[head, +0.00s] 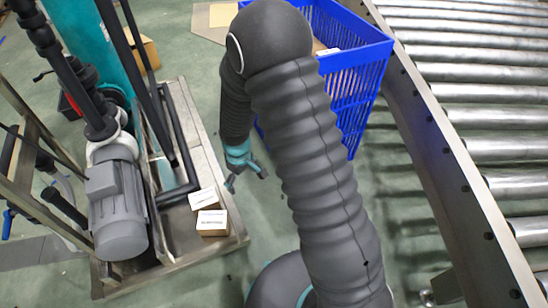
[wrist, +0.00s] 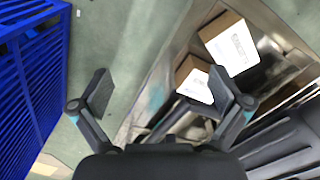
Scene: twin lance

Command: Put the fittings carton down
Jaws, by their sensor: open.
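Two small cartons with white tops sit side by side on the metal skid of the pump unit. In the head view, the nearer carton (head: 212,222) is at the skid's corner and the farther carton (head: 203,198) is just behind it. The wrist view shows one carton (wrist: 232,48) and the other carton (wrist: 194,80), at upper right. Their labels are too small to read, so I cannot tell which is the fittings carton. My gripper (head: 246,181) is open and empty, over the floor right of the skid. Its spread fingers show in the wrist view (wrist: 164,92).
A blue slatted crate (head: 350,85) stands behind my arm. A roller conveyor (head: 490,120) runs along the right. The grey motor (head: 118,210) and pipework rise left of the cartons. Green floor between skid and crate is clear.

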